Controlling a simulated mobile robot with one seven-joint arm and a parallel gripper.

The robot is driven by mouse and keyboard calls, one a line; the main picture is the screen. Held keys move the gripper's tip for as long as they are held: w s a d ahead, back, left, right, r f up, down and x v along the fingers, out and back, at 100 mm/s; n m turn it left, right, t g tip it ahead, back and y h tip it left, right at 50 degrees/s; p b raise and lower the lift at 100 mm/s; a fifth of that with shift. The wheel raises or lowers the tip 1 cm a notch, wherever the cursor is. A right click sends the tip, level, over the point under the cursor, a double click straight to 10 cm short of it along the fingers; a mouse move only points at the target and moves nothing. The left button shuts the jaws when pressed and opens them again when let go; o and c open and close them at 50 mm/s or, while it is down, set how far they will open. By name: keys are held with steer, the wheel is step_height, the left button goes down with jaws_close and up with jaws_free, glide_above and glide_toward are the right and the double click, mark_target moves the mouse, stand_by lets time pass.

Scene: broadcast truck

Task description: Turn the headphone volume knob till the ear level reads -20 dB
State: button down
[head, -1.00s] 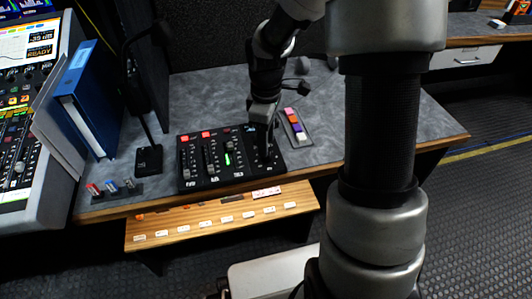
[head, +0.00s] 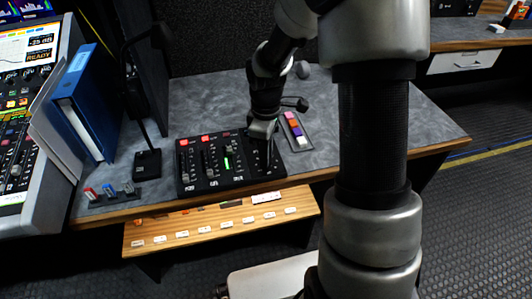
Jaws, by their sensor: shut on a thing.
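The black control panel (head: 207,183) lies flat near the desk's front edge, with sliders and a lit green meter. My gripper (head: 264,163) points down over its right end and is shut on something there. The headphone volume knob is not clearly visible; my fingers cover that spot, so the hold on it is hidden. The console screen (head: 38,45) at the left edge shows an orange level readout above the word READY. It looks like -35 dB, but the digits are small.
A blue binder (head: 86,105) stands beside the console. A dark stand (head: 148,164) and small coloured switches (head: 108,191) are left of the panel. A strip of coloured blocks (head: 295,130) lies right of my gripper. A wooden ledge (head: 190,222) juts out in front.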

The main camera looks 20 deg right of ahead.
steer(key=m+p, duration=0.1)
steer(key=m, duration=0.4)
steer(key=shift+r+p, duration=0.1)
steer(key=shift+p, duration=0.3)
steer(key=m+p, duration=0.1)
steer(key=m, duration=0.5)
steer(key=shift+m+p, duration=0.3)
steer(key=shift+m, duration=0.1)
steer(key=c, duration=1.6)
jaws_free()
